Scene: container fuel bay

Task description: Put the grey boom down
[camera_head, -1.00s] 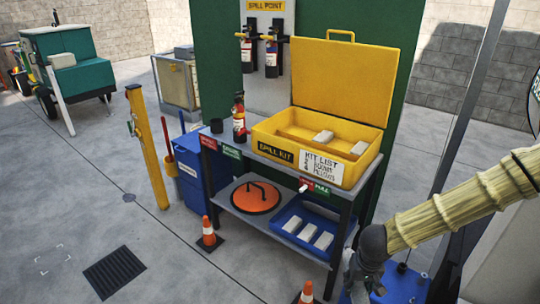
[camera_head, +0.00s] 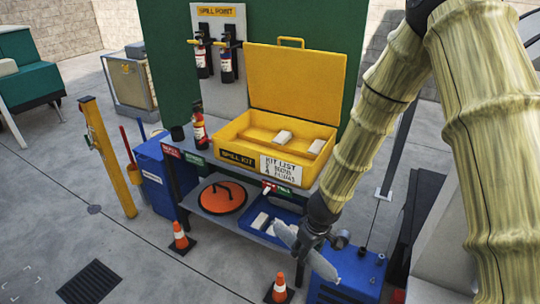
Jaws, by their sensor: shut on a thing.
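My gripper (camera_head: 303,243) is shut on the grey boom (camera_head: 322,266), at the lower right of centre. The boom is a light grey roll held at a slant; its ends stick out on both sides of the fingers and its middle is hidden by them. It appears in front of the blue tray (camera_head: 249,231) on the lower shelf and the blue machine at right. The yellow spill kit box (camera_head: 236,156) stands open on the upper shelf, with pale blocks (camera_head: 283,137) inside.
An orange lid (camera_head: 222,198) lies on the lower shelf. A red bottle (camera_head: 199,130) stands on the upper shelf. Traffic cones (camera_head: 180,238) (camera_head: 279,289) stand on the floor. A blue machine (camera_head: 350,275) is at lower right. Floor at lower left is mostly clear.

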